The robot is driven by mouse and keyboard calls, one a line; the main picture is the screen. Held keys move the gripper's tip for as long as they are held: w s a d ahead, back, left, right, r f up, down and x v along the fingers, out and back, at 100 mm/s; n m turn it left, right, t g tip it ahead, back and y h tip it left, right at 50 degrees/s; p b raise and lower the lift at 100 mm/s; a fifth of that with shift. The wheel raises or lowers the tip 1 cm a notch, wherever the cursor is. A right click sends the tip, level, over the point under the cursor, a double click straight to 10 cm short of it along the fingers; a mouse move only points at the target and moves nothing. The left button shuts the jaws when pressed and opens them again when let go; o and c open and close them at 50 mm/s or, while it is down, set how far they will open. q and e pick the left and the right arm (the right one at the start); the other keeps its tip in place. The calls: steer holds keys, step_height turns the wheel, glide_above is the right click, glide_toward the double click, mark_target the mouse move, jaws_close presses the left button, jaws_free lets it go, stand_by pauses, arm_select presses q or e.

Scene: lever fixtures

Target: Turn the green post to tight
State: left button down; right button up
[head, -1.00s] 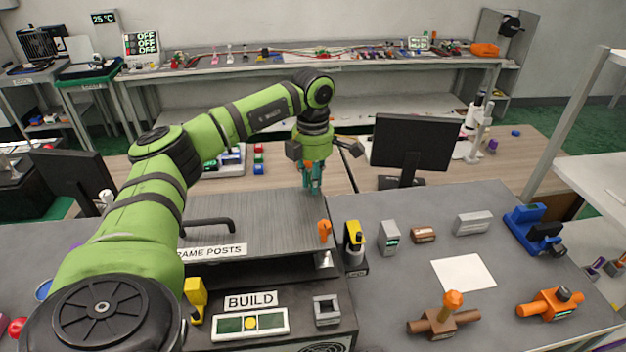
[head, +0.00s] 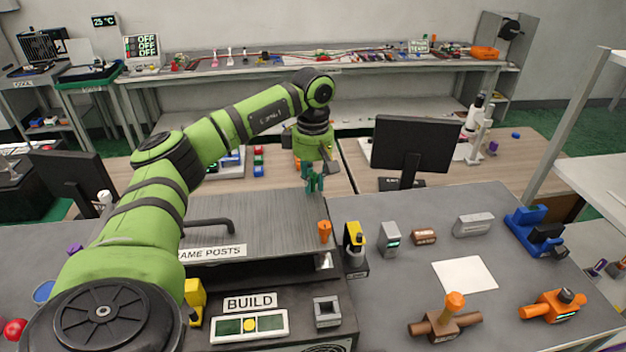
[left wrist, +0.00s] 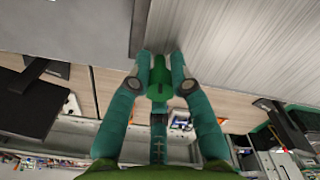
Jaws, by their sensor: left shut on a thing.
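The green post (left wrist: 159,78) shows in the left wrist view, between the two teal fingers of my left gripper (left wrist: 160,84). The gripper is shut on it, with one finger on each side. In the head view my left gripper (head: 314,184) points down at the far right corner of the grey metal plate (head: 275,215) and hides most of the post. Any tight mark is not readable in these frames. My right gripper is not in view.
An orange post (head: 324,231) stands at the plate's near right corner and a yellow one (head: 194,296) near its front left. A black handle (head: 208,224) rises from the plate. A monitor (head: 411,143) stands right of my gripper.

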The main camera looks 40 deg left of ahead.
arm_select(q)
steer(key=shift+m, duration=1.1)
steer(key=c, duration=1.1)
jaws_free()
steer(key=shift+r, duration=0.15)
step_height(320, 180, up, 12)
